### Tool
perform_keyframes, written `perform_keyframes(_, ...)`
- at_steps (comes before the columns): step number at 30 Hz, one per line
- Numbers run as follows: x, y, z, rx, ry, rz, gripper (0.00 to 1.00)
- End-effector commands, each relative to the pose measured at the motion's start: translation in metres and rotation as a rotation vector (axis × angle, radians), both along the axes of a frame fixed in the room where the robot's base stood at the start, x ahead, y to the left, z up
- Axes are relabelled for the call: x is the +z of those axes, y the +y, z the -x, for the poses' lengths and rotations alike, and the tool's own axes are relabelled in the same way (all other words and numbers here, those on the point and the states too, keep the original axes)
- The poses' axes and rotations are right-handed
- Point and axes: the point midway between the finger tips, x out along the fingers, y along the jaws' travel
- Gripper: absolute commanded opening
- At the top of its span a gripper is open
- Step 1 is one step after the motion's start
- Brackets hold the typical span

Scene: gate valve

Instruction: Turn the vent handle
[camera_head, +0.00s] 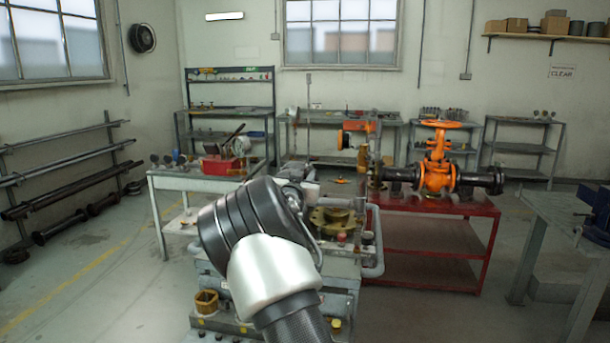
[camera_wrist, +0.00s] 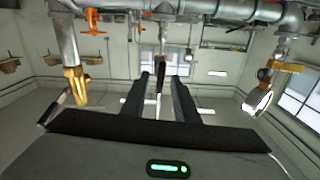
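My gripper shows in the wrist view (camera_wrist: 161,78), its two dark fingers apart. A thin upright piece (camera_wrist: 160,80) shows between the fingers, hanging below a grey pipe (camera_wrist: 205,8). It may be the vent handle, but I cannot tell for sure, and no finger clearly touches it. An orange gate valve (camera_head: 437,165) with a handwheel stands on a red bench in the head view. In the head view my own arm covers part of the pipework, and my gripper is hidden.
A brass-coloured fitting (camera_wrist: 75,82) is left of the fingers and another (camera_wrist: 268,78) is to the right. A red bench (camera_head: 430,240) and a grey cart (camera_head: 205,184) flank the grey pipework (camera_head: 372,262).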

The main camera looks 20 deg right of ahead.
Motion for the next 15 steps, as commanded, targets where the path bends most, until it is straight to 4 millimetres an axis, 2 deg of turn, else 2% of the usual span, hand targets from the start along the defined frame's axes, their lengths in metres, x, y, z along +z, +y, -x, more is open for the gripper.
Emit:
perform_keyframes(5,0.0001,-0.0064,-0.0110,0.000,0.000,0.000,0.27)
perform_keyframes(13,-0.0004,-0.0072,-0.0122,0.000,0.001,0.000,0.27)
perform_keyframes(14,-0.0003,-0.0072,-0.0121,0.000,0.001,0.000,0.26)
perform_keyframes(15,-0.0003,-0.0071,-0.0122,0.000,0.001,0.000,0.19)
